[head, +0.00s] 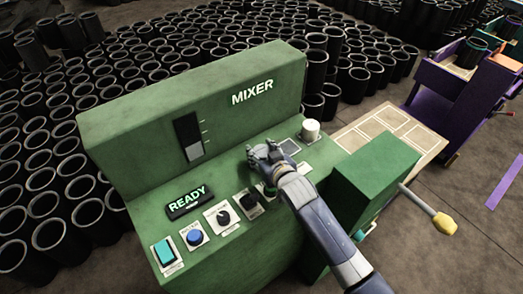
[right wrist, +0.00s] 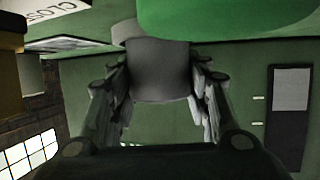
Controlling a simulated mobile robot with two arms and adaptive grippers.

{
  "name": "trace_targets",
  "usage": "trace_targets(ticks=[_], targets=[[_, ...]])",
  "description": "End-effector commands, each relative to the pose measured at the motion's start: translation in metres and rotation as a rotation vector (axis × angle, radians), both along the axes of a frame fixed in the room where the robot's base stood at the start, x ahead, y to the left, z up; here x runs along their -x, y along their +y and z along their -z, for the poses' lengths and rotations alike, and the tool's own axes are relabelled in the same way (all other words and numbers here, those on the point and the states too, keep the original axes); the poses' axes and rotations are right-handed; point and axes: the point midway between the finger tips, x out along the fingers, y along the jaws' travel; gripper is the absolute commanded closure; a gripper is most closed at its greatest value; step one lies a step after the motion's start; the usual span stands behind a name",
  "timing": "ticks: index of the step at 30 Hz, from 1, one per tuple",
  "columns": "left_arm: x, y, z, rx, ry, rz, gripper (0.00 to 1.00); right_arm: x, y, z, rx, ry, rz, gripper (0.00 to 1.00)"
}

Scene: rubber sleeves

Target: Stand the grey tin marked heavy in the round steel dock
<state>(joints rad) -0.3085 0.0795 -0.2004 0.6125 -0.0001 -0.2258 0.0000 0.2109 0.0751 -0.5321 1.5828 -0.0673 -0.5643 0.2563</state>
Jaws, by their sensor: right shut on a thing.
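My right gripper (head: 264,154) is over the sloping control panel of the green mixer, left of a dark square plate. In the right wrist view its fingers (right wrist: 160,85) are shut on the sides of a plain grey tin (right wrist: 160,68). No marking shows on the side of the tin that I see. In the head view the fingers hide the tin. A pale cylinder (head: 311,131) stands at the panel's right end; I cannot read any label on it. I cannot make out the round steel dock for certain. My left gripper is not in view.
The green mixer (head: 190,95) has a tall back wall behind my gripper. A lit READY sign (head: 188,204), a blue button (head: 194,237) and knobs lie in front left. A yellow-ended lever (head: 444,224) sticks out at right. Black sleeves (head: 60,235) crowd the floor.

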Motion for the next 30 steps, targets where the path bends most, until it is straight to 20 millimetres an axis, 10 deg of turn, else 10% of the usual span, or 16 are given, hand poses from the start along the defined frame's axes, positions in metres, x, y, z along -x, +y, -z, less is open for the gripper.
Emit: trace_targets(ticks=[8, 9, 12, 30], targets=[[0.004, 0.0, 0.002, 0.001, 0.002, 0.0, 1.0, 0.0, 0.0, 0.002, -0.001, -0.002, -0.001, 0.85], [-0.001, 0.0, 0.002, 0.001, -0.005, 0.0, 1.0, 0.0, 0.0, 0.004, 0.0, -0.001, 0.0, 0.54], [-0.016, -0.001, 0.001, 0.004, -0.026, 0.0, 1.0, 0.0, 0.0, 0.003, 0.0, 0.0, 0.0, 0.36], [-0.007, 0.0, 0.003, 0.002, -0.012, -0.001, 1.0, 0.016, -0.007, -0.007, 0.0, -0.001, 0.0, 0.36]])
